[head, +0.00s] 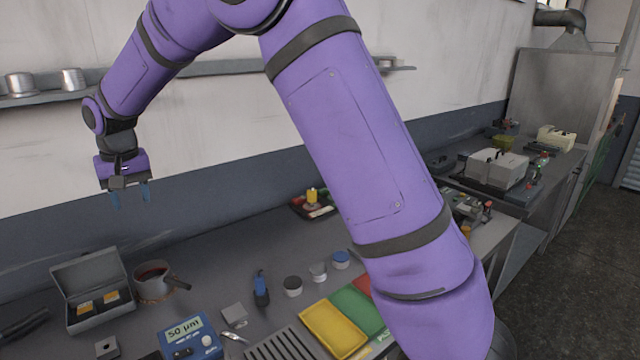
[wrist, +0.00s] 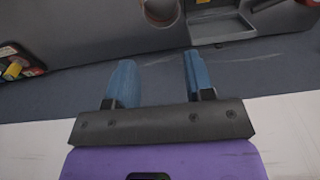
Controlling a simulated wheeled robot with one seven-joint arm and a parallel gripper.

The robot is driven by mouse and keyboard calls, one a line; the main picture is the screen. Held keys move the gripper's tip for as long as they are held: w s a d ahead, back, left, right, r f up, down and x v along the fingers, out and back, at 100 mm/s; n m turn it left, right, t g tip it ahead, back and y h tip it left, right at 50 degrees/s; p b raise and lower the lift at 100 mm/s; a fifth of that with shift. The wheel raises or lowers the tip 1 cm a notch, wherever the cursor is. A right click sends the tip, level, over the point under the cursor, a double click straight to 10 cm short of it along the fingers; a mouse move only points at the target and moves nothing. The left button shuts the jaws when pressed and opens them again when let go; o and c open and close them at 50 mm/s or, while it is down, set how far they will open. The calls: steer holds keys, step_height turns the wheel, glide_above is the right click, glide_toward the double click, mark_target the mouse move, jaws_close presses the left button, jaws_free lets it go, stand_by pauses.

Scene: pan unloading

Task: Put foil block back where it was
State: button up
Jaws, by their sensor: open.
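My gripper (head: 131,196) hangs at the left, high above the bench in front of the wall. Its two blue fingers are apart, with nothing between them, as the wrist view (wrist: 158,66) also shows. No thing is plainly marked as the foil block. A small grey block with a dark spot (head: 107,347) sits at the front left, and a flat grey square piece (head: 234,314) lies beside the blue meter (head: 190,338). An open grey case (head: 92,292) holds yellow-labelled pieces. A pan (head: 152,271) with reddish-brown contents stands right of the case.
A blue-and-black tool (head: 261,288), small round containers (head: 318,271) and yellow and green trays (head: 333,327) stand to the right. A slotted grey rack (head: 285,345) is at the front. A wall shelf (head: 220,67) runs behind my arm. Bare bench lies behind the pan.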

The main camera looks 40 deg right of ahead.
steer(key=s+d+r+t, duration=0.2)
steer(key=s+d+r, duration=1.2)
steer(key=s, duration=0.4)
steer(key=s+d+f+t, duration=0.1)
steer(key=s+d, duration=0.3)
steer(key=s, duration=0.7)
steer(key=s+d+f+t, duration=0.1)
steer(key=s+d, duration=0.4)
steer(key=s, duration=0.5)
steer(key=shift+s+f, duration=0.4)
steer(key=shift+f, duration=0.45)
steer(key=shift+o, duration=0.3)
steer(key=shift+w+d, duration=0.1)
